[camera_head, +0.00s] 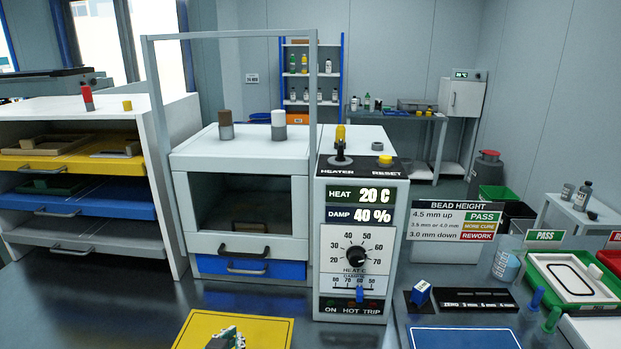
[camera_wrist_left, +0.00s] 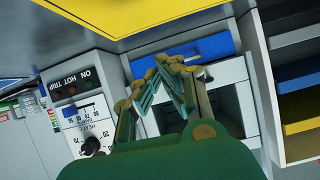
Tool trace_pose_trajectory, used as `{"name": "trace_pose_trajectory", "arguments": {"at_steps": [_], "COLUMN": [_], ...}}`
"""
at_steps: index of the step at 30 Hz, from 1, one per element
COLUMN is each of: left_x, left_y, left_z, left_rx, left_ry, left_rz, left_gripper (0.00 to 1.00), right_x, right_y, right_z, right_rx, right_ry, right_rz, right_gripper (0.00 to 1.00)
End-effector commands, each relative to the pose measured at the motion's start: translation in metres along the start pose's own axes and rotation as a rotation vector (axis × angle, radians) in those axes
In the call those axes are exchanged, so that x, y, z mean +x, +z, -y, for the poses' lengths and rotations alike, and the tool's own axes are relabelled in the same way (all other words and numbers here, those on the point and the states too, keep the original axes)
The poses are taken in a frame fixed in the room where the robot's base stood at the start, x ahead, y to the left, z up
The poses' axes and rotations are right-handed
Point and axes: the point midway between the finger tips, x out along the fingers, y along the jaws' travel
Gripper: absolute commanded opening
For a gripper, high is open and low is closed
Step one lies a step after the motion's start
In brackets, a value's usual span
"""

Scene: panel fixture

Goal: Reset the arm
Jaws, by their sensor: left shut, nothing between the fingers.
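My left gripper (camera_head: 228,338) shows at the bottom edge of the head view, over the yellow mat (camera_head: 270,330). In the left wrist view its fingers (camera_wrist_left: 172,68) meet at the tips, shut with nothing between them. My right gripper is in neither view. The control panel (camera_head: 360,240) reads HEAT 20 C and DAMP 40%.
The heating cabinet (camera_head: 240,165) stands left of the panel, under a grey frame. A rack (camera_head: 170,215) with yellow and blue trays is at far left. At right are a bead height sign (camera_head: 455,218), a blue-white block (camera_head: 420,292) and a green tray (camera_head: 538,262).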

Motion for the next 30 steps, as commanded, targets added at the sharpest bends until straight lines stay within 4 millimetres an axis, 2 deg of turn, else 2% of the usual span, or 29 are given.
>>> {"name": "trace_pose_trajectory", "arguments": {"at_steps": [1,3,6,9,15,23,30], "left_x": [-0.022,-0.051,-0.087,-0.117,-0.170,-0.232,-0.191], "left_y": [0.036,0.075,0.114,0.141,0.179,0.210,0.258], "left_z": [0.002,0.003,0.004,0.004,0.004,0.004,0.000], "left_rx": [0.012,0.026,0.042,0.056,0.080,0.110,0.110], "left_ry": [0.003,0.011,0.023,0.036,0.058,0.090,0.092], "left_rz": [0.100,0.223,0.360,0.464,0.627,0.802,0.826], "left_gripper": [0.00,0.00,0.00,0.00,0.00,0.00,0.00], "right_x": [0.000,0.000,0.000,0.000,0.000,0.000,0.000], "right_y": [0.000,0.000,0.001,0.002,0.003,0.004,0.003], "right_z": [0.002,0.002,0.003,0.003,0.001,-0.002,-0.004], "right_rx": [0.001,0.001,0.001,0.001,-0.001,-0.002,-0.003], "right_ry": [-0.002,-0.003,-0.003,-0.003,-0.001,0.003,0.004], "right_rz": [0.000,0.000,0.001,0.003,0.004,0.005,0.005], "right_gripper": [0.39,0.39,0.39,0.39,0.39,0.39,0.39]}}
